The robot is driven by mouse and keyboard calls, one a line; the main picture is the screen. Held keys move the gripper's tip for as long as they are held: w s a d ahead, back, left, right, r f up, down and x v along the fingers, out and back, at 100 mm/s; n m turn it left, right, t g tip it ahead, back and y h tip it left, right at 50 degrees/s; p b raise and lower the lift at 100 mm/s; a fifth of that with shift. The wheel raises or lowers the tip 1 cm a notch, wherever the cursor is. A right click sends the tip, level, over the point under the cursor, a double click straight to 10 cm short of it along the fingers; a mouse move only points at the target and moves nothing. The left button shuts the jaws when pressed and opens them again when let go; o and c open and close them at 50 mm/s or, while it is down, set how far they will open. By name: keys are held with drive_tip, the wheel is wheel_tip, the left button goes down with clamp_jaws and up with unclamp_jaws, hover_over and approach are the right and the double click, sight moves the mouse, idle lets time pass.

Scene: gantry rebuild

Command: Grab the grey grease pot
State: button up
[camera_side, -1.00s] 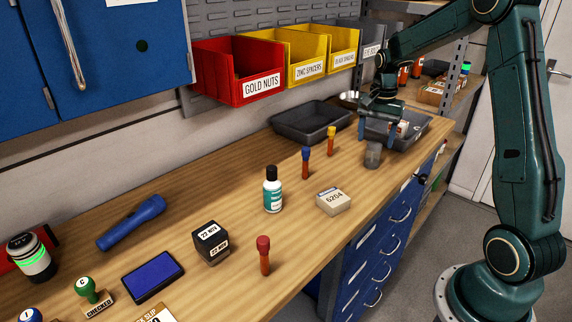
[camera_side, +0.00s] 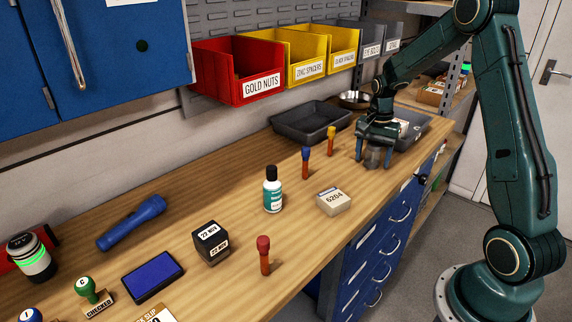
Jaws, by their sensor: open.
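The grey grease pot (camera_side: 373,158) stands on the wooden bench near its right front edge. My gripper (camera_side: 373,155) points down over it, with one blue-tipped finger to the left of the pot and the other to its right. The fingers are open around the pot. The gripper hides the top of the pot. I cannot tell whether either finger touches it.
A yellow-topped tool (camera_side: 331,140) and a blue-topped tool (camera_side: 306,162) stand to the left. A white box (camera_side: 334,201) lies nearer. Dark trays, one at the left (camera_side: 283,128) and one behind the gripper (camera_side: 428,122), sit at the back. The bench (camera_side: 330,245) drops off in front.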

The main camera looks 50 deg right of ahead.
sight(375, 143)
drive_tip(key=shift+c, duration=0.2)
idle(0.3)
drive_tip(key=c, duration=1.1)
drive_tip(key=shift+r, duration=0.1)
wheel_tip(375, 143, up, 20)
drive_tip(key=shift+f, duration=0.1)
idle(0.4)
